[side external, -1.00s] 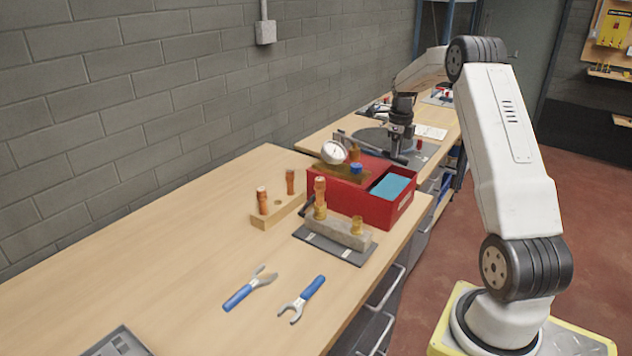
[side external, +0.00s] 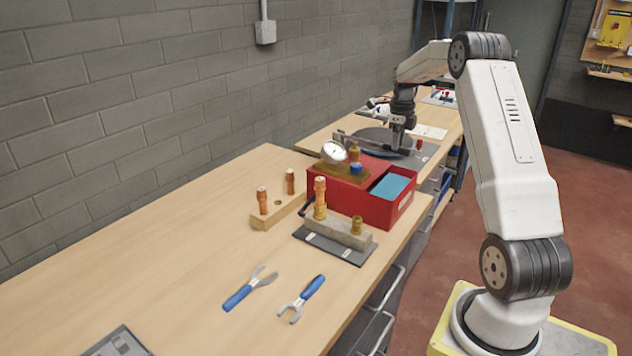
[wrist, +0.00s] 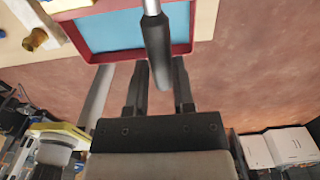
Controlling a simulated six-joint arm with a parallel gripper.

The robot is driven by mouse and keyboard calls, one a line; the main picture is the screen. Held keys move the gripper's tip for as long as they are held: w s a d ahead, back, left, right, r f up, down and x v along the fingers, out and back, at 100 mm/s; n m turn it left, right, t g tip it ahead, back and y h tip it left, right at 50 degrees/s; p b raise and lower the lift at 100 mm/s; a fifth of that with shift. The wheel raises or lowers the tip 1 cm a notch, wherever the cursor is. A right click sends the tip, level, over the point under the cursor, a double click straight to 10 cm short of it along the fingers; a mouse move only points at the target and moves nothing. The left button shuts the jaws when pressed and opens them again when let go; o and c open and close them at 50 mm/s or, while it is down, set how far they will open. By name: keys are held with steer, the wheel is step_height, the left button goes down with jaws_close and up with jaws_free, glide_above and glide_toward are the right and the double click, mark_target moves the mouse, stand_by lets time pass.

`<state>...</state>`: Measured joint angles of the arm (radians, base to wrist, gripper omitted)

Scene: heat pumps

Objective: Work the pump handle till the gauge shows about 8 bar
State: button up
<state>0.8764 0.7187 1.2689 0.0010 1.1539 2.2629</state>
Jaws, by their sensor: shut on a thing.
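The test pump is a red box (side external: 340,188) with blue water (side external: 389,187) in its open part, standing on the bench. Its round white gauge (side external: 334,152) is on top at the left; the needle is too small to read. The pump handle (side external: 372,144) is a dark lever running across the top of the box. My gripper (side external: 394,150) is at the lever's right end, shut on it. In the wrist view, the handle's dark grip (wrist: 158,45) runs between the two fingers, and the water and red rim show beyond.
A grey block with copper and brass fittings (side external: 338,232) stands in front of the pump. A wooden holder (side external: 272,217) with copper pieces is at its left. Two blue-handled tools (side external: 303,298) lie in front.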

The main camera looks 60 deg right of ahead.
step_height(320, 180, up, 10)
steer(key=shift+f, duration=0.25)
stand_by(0.6)
steer(key=shift+f, duration=0.1)
stand_by(0.9)
steer(key=shift+f, duration=2.35)
steer(key=shift+a+f, duration=0.1)
steer(key=shift+f, duration=3.85)
steer(key=shift+r, duration=0.1)
